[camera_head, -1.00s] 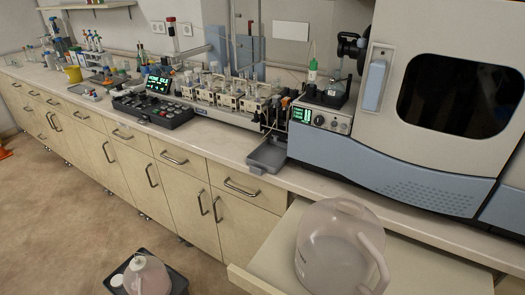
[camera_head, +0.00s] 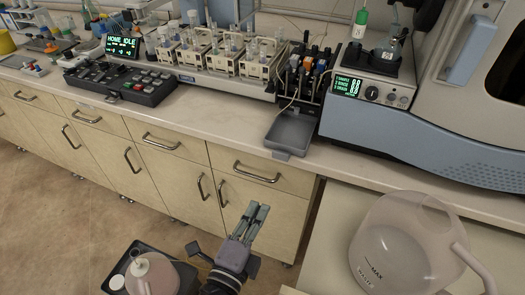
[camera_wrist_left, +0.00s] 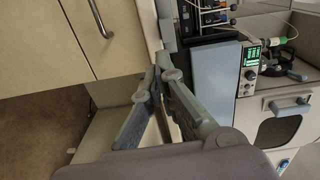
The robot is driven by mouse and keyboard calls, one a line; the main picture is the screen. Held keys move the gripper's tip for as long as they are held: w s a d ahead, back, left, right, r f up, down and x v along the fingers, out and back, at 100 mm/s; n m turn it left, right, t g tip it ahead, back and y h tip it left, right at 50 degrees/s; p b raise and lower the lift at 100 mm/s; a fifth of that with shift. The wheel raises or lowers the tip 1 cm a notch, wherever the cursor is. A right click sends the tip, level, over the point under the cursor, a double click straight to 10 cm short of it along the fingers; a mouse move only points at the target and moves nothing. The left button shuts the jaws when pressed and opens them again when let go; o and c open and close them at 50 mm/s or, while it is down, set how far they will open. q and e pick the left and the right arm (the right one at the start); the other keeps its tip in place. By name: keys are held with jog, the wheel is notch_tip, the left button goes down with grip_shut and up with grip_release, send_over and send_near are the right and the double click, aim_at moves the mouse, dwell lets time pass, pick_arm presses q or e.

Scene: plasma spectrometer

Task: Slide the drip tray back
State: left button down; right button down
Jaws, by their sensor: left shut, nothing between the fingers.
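The drip tray (camera_head: 290,132) is a shallow grey rectangular tray in the head view. It sits at the front of the bench below the pump and its front end sticks out past the bench edge. My left gripper (camera_head: 259,207) is in front of the cabinet doors, below and a little left of the tray, apart from it. Its fingers point up towards the bench and are shut with nothing between them. In the left wrist view the shut fingers (camera_wrist_left: 160,68) point towards the bench front. My right gripper is not in view.
The pump (camera_head: 306,72) stands behind the tray. The blue-grey instrument (camera_head: 400,140) is close on its right. Bare bench top (camera_head: 215,118) lies to its left. A large clear jug (camera_head: 405,245) stands on a lower surface at right. A pinkish bottle (camera_head: 152,275) is at the bottom left.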

pick_arm(q)
jog(key=r, duration=0.2)
jog(key=p, duration=0.3)
send_near(281, 155)
jog(key=x, duration=0.6)
jog(key=shift+w+d+f, duration=0.1)
jog(key=shift+w, duration=0.4)
